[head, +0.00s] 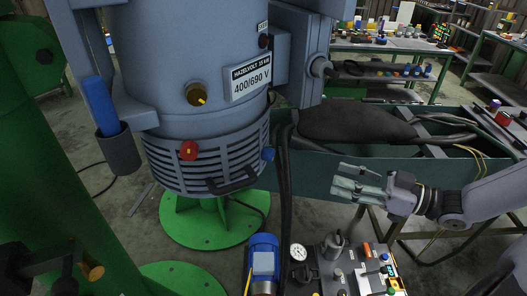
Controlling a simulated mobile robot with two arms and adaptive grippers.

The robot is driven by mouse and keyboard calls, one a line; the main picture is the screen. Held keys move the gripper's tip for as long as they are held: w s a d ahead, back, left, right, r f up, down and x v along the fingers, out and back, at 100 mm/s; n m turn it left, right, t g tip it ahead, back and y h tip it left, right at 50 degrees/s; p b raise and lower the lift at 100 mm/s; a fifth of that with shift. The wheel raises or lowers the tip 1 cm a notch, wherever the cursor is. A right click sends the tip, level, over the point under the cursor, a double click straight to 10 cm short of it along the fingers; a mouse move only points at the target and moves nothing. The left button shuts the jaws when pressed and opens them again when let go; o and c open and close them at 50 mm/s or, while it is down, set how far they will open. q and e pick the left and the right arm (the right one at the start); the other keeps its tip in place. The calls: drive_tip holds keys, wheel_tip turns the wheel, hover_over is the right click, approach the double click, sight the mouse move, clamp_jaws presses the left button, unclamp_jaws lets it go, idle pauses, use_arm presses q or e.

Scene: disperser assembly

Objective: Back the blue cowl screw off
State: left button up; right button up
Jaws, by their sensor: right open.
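The blue cowl screw (267,154) sits on the right side of the slatted cowl (205,165) at the bottom of the large grey motor housing. A red screw (188,151) is on the cowl's front left. My right gripper (346,182) is open and empty, to the right of the blue screw and slightly lower in the picture. My left gripper is not in view.
Black cables (284,180) hang just right of the blue screw. A dark handle (231,181) sticks out of the cowl front. A green trough (320,175) runs behind my right gripper. Below stand a blue motor (263,262) and a tool panel (345,270) with a gauge.

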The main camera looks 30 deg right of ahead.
sight(273, 156)
drive_tip(key=b+x, duration=0.1)
drive_tip(key=x, duration=1.3)
drive_tip(key=shift+b, duration=0.4)
drive_tip(key=shift+w+a, duration=0.15)
drive_tip(key=shift+w, duration=0.15)
drive_tip(key=shift+x, duration=0.9)
drive_tip(key=shift+f, duration=0.1)
drive_tip(key=shift+c, duration=0.2)
clamp_jaws()
